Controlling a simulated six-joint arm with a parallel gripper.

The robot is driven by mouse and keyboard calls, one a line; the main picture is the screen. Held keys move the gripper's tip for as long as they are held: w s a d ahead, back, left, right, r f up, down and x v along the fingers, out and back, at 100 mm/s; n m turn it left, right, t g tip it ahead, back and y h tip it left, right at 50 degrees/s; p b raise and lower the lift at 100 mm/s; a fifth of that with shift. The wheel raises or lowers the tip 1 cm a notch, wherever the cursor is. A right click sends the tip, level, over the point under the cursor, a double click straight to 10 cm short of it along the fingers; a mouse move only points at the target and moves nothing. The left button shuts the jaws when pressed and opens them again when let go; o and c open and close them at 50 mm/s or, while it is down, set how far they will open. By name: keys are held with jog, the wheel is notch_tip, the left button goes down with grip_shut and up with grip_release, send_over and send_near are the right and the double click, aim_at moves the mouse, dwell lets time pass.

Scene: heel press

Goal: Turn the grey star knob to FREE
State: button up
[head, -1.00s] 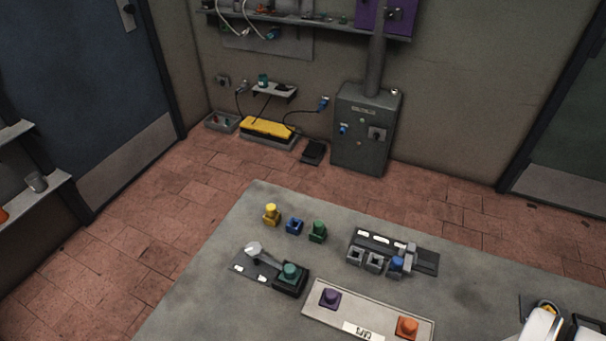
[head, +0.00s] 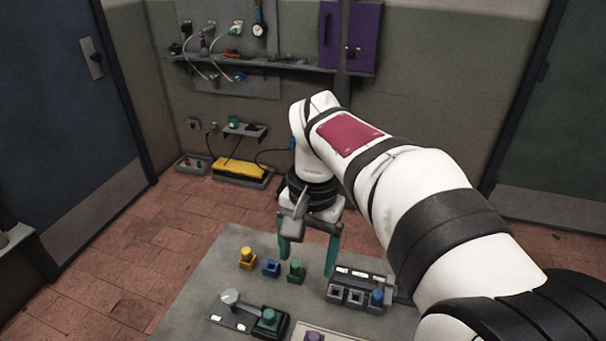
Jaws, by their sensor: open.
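A pale grey knob (head: 230,296) stands on a dark plate (head: 226,315) at the front left of the grey table, in the head view. It is too small to tell a star shape. The plate carries small white labels whose words I cannot read, so which one the knob points at is unclear. A dark green block (head: 269,320) in a black holder sits right of the plate. My gripper (head: 308,254) is open and empty, its teal fingers pointing down above the far part of the table. It is apart from the knob, up and to the right of it in the picture.
Yellow (head: 247,259), blue (head: 271,268) and green (head: 295,272) pieces stand behind the knob. A dark rack (head: 358,287) with a blue-topped piece lies to the right. A purple piece (head: 314,337) shows at the bottom edge. My arm covers the table's right side.

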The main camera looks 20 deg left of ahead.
jog(key=w+a+f+n, duration=0.1)
jog(key=w+a+f, duration=0.15)
jog(key=a, duration=0.65)
jog(key=n, duration=0.1)
send_over(230, 295)
notch_tip(230, 295, down, 4)
jog(key=shift+t+h, duration=0.3)
notch_tip(230, 295, down, 15)
jog(key=shift+f, duration=0.1)
grip_shut()
